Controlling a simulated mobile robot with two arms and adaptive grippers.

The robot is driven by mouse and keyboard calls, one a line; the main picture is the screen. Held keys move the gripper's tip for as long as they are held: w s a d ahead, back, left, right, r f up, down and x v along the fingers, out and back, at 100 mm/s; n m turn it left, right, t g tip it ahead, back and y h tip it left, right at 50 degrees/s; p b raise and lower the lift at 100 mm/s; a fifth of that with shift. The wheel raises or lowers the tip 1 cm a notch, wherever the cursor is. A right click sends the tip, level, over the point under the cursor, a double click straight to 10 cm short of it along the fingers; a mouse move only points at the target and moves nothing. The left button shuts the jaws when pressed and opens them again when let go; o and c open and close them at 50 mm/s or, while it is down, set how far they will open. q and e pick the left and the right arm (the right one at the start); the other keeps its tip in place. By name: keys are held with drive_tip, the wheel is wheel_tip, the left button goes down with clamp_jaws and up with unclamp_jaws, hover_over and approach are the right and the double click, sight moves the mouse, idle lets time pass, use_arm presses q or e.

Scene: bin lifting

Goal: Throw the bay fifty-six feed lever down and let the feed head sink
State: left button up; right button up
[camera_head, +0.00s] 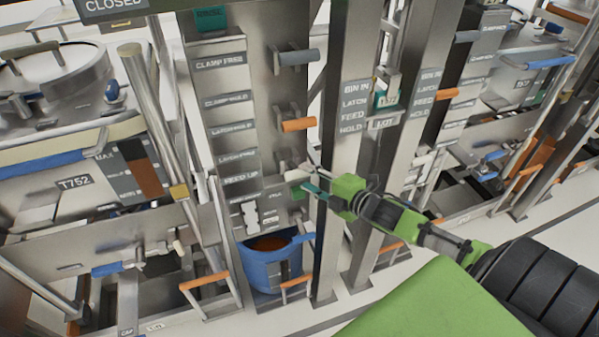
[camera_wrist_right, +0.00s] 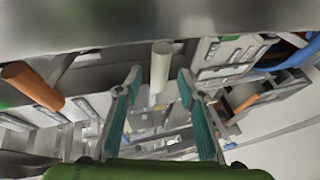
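The feed lever has a pale, off-white handle (camera_head: 298,174) on the steel column, beside the "FEED UP" label (camera_head: 241,177). My right gripper (camera_head: 309,180) is at this handle, reaching in from the right. In the right wrist view the pale handle (camera_wrist_right: 160,68) shows between the two teal fingertips of my right gripper (camera_wrist_right: 160,77). The fingers are spread, with a gap visible on both sides of the handle. I cannot make out a feed head or the bay number. My left gripper is not in view.
An orange lever (camera_head: 298,125) and a grey lever (camera_head: 298,57) stick out higher on the column. A blue bin (camera_head: 268,268) with brown contents stands below. Steel posts (camera_head: 341,110) rise close to my right gripper. Machine T752 (camera_head: 74,184) stands at left.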

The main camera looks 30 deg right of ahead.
sight(303, 176)
drive_tip(key=shift+x, duration=2.15)
clamp_jaws()
